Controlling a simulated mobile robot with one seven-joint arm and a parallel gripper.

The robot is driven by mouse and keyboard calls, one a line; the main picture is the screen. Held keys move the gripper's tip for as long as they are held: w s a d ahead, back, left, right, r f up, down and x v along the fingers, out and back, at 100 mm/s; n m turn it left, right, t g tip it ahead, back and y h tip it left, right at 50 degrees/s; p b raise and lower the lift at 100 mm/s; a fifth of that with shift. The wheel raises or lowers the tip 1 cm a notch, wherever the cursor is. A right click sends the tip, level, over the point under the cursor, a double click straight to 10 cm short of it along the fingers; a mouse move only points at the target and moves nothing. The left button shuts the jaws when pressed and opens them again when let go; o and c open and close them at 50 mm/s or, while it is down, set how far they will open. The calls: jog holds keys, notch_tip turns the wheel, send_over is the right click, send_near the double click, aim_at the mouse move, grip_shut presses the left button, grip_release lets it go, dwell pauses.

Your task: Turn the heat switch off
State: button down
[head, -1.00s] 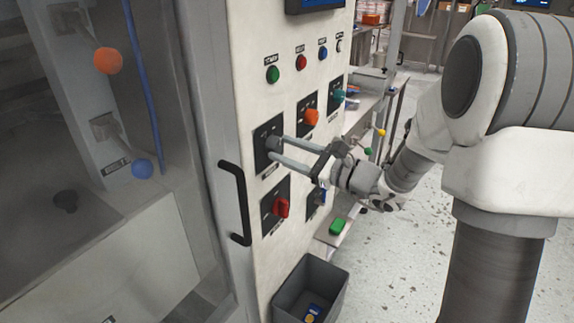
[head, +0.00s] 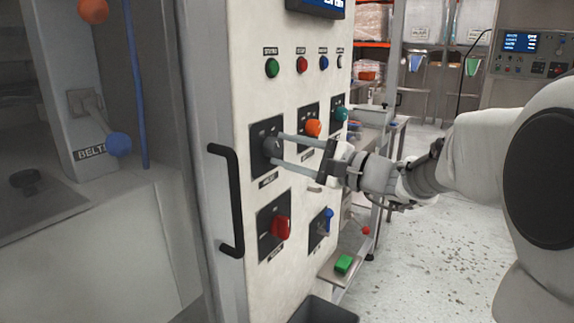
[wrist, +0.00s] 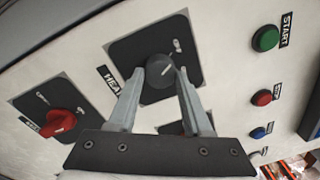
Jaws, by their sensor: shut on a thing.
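The heat switch (head: 271,147) is a dark grey round knob on a black plate on the white panel. It also shows in the wrist view (wrist: 157,80), beside a partly hidden label reading "HEA". A light line on the knob slants toward the upper right there. My gripper (head: 279,148) is shut on this knob, with one finger on each side of it. The fingertips also show in the wrist view (wrist: 160,74). The "off" marking is too small to read.
A red knob (head: 281,227) sits below, an orange knob (head: 313,128) and a teal knob (head: 341,114) to the right, and a blue switch (head: 328,220) lower right. Several push buttons line the top. A black door handle (head: 232,200) stands out on the left. Open floor lies right.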

dwell(0.4)
jog(key=shift+c, duration=1.7)
grip_release()
jog(key=shift+s+d, duration=0.1)
jog(key=shift+d, duration=0.05)
jog(key=p+v, duration=0.1)
jog(key=v, duration=1.6)
jog(key=shift+s+f, duration=0.1)
jog(key=shift+f, duration=0.1)
